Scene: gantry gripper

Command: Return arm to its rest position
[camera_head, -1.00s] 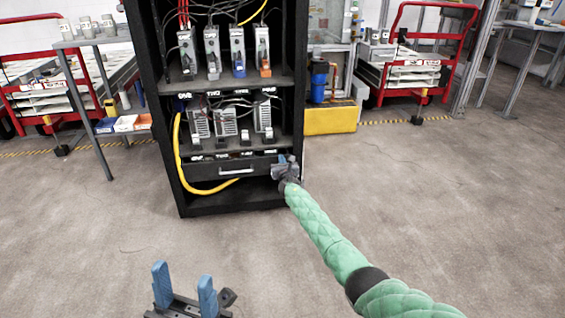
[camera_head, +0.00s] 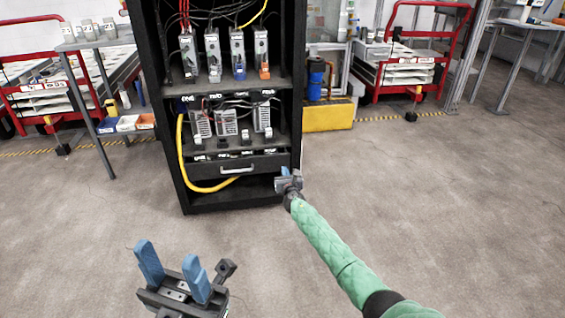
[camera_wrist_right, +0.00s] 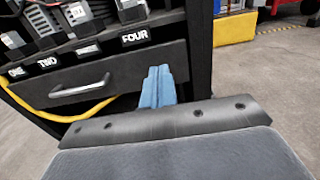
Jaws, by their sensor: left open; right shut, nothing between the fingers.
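My right arm, in a green sleeve, reaches up from the lower right in the head view. My right gripper (camera_head: 287,173) is at the lower right front of the black cabinet (camera_head: 299,115), beside the drawer. In the right wrist view its blue fingers (camera_wrist_right: 158,88) are together with nothing between them, in front of the drawer's right end. From these views I cannot tell how far they are from the cabinet. My left gripper (camera_head: 174,270) is at the bottom left of the head view, with its blue fingers apart and empty, over the floor.
The cabinet drawer (camera_head: 270,164) is closed; its handle (camera_head: 237,169) also shows in the wrist view (camera_wrist_right: 80,90). Several devices stand on the shelves above. A yellow cable (camera_head: 183,165) hangs at the left. A yellow block (camera_head: 328,117) stands behind right. The floor in front is clear.

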